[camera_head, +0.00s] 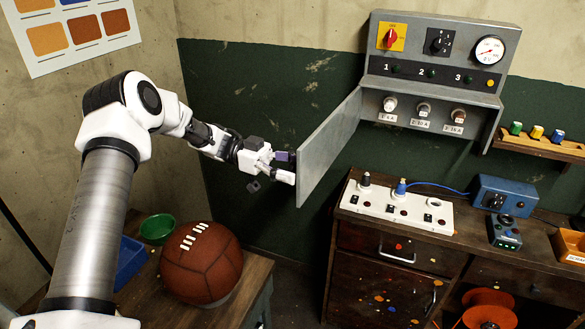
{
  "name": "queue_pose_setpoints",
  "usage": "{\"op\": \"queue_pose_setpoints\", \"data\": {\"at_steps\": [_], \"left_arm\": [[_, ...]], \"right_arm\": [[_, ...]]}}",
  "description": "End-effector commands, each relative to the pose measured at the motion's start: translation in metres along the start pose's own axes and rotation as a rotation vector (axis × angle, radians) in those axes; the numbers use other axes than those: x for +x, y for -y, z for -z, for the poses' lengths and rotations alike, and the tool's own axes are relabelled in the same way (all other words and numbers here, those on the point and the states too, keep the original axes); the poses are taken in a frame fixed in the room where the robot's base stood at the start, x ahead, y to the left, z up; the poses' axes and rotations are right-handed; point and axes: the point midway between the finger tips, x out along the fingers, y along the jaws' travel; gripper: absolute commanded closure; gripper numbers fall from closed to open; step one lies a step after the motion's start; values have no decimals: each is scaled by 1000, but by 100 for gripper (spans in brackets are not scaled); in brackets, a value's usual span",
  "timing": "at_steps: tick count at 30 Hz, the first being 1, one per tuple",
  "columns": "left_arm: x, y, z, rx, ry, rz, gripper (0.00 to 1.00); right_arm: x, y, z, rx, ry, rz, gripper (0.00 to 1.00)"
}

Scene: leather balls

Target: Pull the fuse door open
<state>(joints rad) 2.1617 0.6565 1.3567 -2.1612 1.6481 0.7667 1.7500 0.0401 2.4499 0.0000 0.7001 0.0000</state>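The fuse door (330,148) is a flat grey metal panel. It stands swung open at the left side of the grey fuse box (437,68), jutting out from it. Three round fuses show in the open lower bay, such as the left one (389,104). My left gripper (286,167) is at the free left edge of the door, its fingertips very close to it. I cannot tell whether they touch the door or how far apart the fingers are. My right gripper is not in view.
A brown leather ball (201,264) with white laces, a green bowl (157,229) and a blue bin (130,262) are on a wooden table at lower left. A workbench (385,278) with a white socket strip (396,207) stands below the fuse box. A small shelf (540,146) is at right.

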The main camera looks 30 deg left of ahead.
Motion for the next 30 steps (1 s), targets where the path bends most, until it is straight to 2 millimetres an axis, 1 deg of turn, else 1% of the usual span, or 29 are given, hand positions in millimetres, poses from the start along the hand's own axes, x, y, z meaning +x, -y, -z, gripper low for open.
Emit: {"op": "queue_pose_setpoints", "data": {"at_steps": [7,10,14,18,21,25,27,30], "left_arm": [[-1,0,0,0,0,1,43],[-10,1,0,2,-1,3,43],[-37,1,-1,2,0,5,43],[-75,1,-1,2,2,5,43],[-98,0,-1,1,3,3,43],[-116,0,-1,0,1,2,43],[-120,0,0,0,1,2,43],[-120,0,0,-1,0,0,43]], "right_arm": [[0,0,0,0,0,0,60],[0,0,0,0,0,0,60],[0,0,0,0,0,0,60],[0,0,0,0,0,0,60],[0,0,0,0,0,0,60],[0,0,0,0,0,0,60],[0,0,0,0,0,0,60],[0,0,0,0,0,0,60]]}}
